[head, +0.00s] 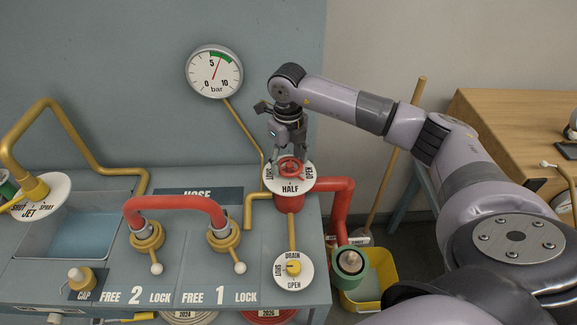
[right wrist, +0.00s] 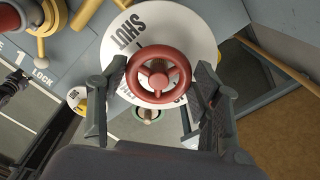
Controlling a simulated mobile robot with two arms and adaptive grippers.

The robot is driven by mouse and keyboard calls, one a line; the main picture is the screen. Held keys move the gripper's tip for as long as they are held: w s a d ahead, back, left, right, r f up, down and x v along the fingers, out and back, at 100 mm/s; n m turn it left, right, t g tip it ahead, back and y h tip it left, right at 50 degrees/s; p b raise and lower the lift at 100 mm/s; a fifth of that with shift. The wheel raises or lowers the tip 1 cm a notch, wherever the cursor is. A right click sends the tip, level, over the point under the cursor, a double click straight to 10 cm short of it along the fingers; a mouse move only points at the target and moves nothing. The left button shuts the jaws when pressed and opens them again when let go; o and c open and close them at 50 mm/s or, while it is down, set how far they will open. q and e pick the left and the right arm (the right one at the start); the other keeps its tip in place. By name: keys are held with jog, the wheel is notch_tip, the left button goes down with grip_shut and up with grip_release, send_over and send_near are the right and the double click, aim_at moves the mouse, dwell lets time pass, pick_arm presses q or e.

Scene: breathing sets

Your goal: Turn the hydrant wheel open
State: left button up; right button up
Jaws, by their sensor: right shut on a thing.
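The red hydrant wheel (head: 291,168) sits on a red valve above a white dial plate (head: 301,184) marked SHUT at left, HALF in front and OPEN at right. My right gripper (head: 289,152) comes down over the wheel from above and is shut on it. In the right wrist view the three-spoked wheel (right wrist: 158,75) lies between the two dark fingers, one at each side of its rim. The gripper covers the back of the dial in the head view. I cannot tell which mark the wheel points to. My left gripper is not in the head view.
A pressure gauge (head: 214,72) on the wall has its needle a little past 5. A yellow drain knob (head: 293,268) is in front of the valve. A curved red pipe (head: 175,203) stands at left. A yellow bucket (head: 381,270) is on the floor at right.

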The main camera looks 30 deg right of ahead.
aim_at(287, 164)
jog(key=n+b, duration=0.3)
jog(key=n, duration=0.1)
jog(key=shift+a+f+n, duration=0.1)
jog(key=shift+f+n, duration=0.05)
jog(key=shift+n, duration=0.15)
jog(key=shift+s+r+n+b, duration=0.1)
jog(key=shift+r+n+b, duration=0.1)
jog(key=shift+n+b, duration=1.5)
jog(key=shift+n, duration=0.3)
jog(key=o, duration=1.2)
jog(key=shift+c, duration=0.2)
jog(key=shift+r, duration=0.25)
notch_tip(287, 164, up, 12)
jog(key=shift+f, duration=0.25)
